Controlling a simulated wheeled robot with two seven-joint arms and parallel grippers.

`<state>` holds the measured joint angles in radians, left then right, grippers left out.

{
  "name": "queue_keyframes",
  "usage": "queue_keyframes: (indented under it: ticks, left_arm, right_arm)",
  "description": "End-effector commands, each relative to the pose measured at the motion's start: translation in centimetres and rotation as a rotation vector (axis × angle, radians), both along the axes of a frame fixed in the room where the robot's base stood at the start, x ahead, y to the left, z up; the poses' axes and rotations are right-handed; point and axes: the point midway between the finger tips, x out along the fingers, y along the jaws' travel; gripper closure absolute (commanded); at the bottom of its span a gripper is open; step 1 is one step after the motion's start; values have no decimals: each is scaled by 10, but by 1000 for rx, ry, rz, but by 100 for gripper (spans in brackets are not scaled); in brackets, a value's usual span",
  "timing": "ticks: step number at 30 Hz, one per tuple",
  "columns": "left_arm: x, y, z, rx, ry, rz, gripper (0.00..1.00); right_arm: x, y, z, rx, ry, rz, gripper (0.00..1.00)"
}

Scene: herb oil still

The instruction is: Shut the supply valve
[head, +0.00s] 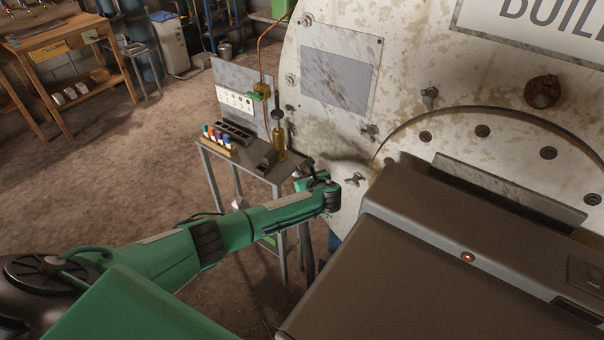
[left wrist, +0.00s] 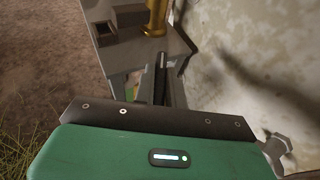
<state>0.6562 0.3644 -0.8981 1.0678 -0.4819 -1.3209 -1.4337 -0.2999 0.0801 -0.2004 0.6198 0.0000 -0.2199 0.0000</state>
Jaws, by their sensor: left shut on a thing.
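The likely supply valve is a small brass fitting (head: 267,77) on the copper pipe, with a green handle (head: 259,95) just below it, above the side table. The handle looks roughly level, but it is small. My left gripper (head: 303,170) is below and to the right of the valve, apart from it, by the table's right edge. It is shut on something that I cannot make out. In the left wrist view its narrow dark fingers (left wrist: 162,76) are beside the table, with a brass vessel (left wrist: 155,15) beyond. My right gripper is not in view.
The side table (head: 207,151) carries a rack of small bottles (head: 219,143), a black tray (head: 233,132) and a yellow glass vessel (head: 279,140). The large boiler (head: 400,60) with protruding wing nuts (head: 354,180) stands close on the right.

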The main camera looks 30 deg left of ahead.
Motion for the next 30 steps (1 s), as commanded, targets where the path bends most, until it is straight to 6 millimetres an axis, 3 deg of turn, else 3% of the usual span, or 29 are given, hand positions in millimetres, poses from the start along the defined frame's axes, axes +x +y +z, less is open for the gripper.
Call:
queue_keyframes:
  ticks: [15,30]
  left_arm:
    - [4,-2,-4,0,0,434,100]
    - [5,-1,-1,1,1,595,100]
  right_arm:
    - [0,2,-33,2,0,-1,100]
    - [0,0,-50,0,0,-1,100]
